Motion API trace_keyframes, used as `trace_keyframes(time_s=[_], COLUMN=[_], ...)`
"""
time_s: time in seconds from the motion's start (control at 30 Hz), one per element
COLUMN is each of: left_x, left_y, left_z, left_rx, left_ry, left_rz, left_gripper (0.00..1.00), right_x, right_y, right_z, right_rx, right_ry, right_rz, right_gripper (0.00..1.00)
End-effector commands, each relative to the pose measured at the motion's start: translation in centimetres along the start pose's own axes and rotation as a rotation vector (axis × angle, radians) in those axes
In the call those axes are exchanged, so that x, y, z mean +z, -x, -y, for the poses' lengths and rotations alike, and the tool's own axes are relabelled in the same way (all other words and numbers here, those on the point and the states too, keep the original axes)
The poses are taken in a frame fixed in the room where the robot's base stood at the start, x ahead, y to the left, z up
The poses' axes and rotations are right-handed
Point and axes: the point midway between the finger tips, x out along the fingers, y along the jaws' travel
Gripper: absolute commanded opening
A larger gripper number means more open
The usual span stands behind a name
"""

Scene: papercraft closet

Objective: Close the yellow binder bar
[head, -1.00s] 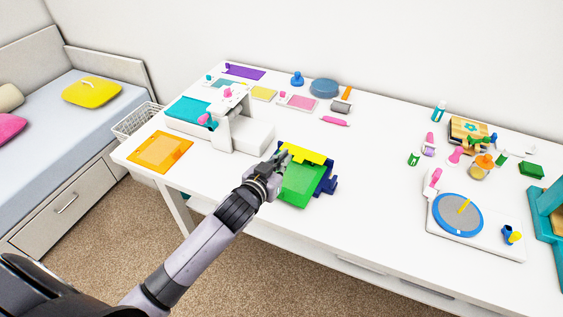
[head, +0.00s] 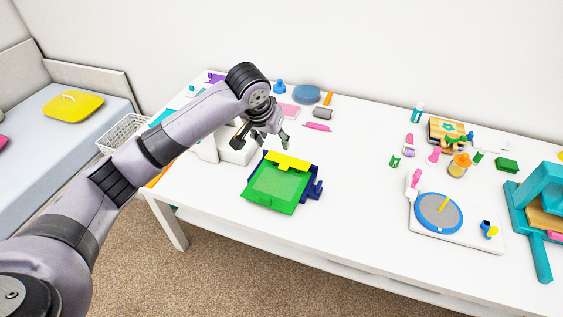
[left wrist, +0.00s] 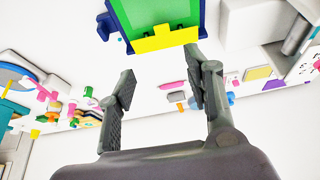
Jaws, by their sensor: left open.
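The yellow binder bar (head: 288,161) lies along the back edge of a green sheet or panel (head: 275,188). A dark blue frame (head: 316,188) shows at its right side and back corner. I cannot tell how far the bar is tilted. My left gripper (head: 262,145) is open and empty, just behind and above the bar, apart from it in the picture. In the left wrist view the yellow bar (left wrist: 163,38) is at the top, beyond the open fingers (left wrist: 162,68), with the green panel (left wrist: 150,12) and blue frame (left wrist: 113,23) beside it. My right gripper is not in view.
A white machine (head: 235,148) stands left of the binder, close to my left gripper. A pink tool (head: 317,127) lies behind it. A blue disc on a white board (head: 438,213) and a teal press (head: 540,205) stand at the right. The table right of the binder is clear.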

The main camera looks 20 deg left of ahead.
Motion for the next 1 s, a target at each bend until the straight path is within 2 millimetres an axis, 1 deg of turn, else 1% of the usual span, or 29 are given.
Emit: trace_keyframes(time_s=[0.07, 0.13, 0.27, 0.47, 0.7, 0.8, 0.9, 1.0], left_x=[0.1, 0.2, 0.2, 0.4, 0.5, 0.5, 0.5, 0.5], left_y=[0.3, 0.0, -1.7, -5.9, -11.2, -13.2, -14.7, -15.8], left_z=[0.4, 0.4, 0.4, 0.4, 0.4, 0.4, 0.5, 0.4], left_rx=[-0.01, -0.011, -0.009, -0.01, -0.011, -0.01, -0.009, -0.008], left_ry=[0.002, 0.002, 0.003, 0.002, 0.003, 0.002, 0.003, 0.001], left_rz=[0.022, 0.031, 0.031, 0.031, 0.03, 0.029, 0.026, 0.025], left_gripper=[0.47, 0.47, 0.47, 0.47, 0.47, 0.47, 0.47, 0.47], right_x=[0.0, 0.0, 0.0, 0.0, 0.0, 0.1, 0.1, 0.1], right_y=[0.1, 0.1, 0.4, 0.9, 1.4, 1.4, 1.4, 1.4], right_z=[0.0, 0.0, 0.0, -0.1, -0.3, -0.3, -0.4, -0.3], right_rx=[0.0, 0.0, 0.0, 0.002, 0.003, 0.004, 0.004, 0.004], right_ry=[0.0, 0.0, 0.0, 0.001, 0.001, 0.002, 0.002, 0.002], right_rz=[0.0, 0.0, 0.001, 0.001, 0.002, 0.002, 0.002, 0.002], right_gripper=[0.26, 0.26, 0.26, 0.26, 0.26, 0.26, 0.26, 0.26])
